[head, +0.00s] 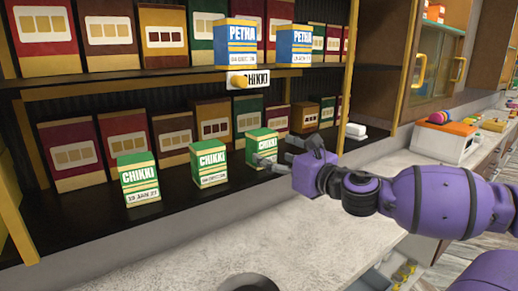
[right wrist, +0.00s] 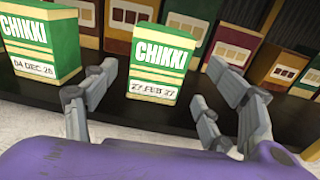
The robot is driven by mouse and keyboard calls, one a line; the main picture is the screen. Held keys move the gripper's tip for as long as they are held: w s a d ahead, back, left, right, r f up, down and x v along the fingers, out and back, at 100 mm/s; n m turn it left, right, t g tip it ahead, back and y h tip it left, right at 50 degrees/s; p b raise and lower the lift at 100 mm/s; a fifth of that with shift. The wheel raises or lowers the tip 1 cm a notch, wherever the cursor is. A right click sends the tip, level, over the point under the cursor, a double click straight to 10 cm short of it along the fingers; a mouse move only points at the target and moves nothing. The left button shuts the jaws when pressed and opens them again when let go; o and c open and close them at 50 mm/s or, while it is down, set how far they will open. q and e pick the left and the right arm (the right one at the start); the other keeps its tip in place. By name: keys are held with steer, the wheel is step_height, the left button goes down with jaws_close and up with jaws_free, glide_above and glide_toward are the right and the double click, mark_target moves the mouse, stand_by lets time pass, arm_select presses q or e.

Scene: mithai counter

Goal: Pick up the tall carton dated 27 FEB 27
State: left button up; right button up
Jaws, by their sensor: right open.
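The green-and-cream CHIKKI carton (head: 262,145) stands upright on the lower shelf, rightmost of three like it. In the right wrist view this carton (right wrist: 155,60) reads 27 FEB 27. My right gripper (head: 281,154) is open beside its front right side in the head view. In the right wrist view the fingers (right wrist: 166,84) spread to either side of the carton, which is not gripped. Another CHIKKI carton (head: 209,164) to its left reads 04 DEC 26 in the right wrist view (right wrist: 42,45). The leftmost CHIKKI carton (head: 140,177) has a date too small to read surely. My left gripper is not in view.
Dark sweet boxes (head: 198,118) line the back. The pale counter (head: 190,232) in front is largely clear. An orange-topped box (head: 443,140) stands right.

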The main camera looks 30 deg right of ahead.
mark_target(268, 148)
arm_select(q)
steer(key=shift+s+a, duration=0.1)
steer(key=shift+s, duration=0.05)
arm_select(e)
steer(key=shift+w+r, duration=0.15)
steer(key=shift+w, duration=0.05)
steer(key=w+b, duration=0.1)
steer(key=w, duration=0.3)
steer(key=shift+a+b, duration=0.4)
steer(key=shift+w+a+r+b, duration=0.1)
steer(key=shift+w+b, duration=0.2)
steer(key=shift+w, duration=0.3)
steer(key=shift+r, duration=0.2)
steer(key=shift+c, duration=0.4)
steer(key=c, duration=1.1)
steer(key=shift+c, duration=1.4)
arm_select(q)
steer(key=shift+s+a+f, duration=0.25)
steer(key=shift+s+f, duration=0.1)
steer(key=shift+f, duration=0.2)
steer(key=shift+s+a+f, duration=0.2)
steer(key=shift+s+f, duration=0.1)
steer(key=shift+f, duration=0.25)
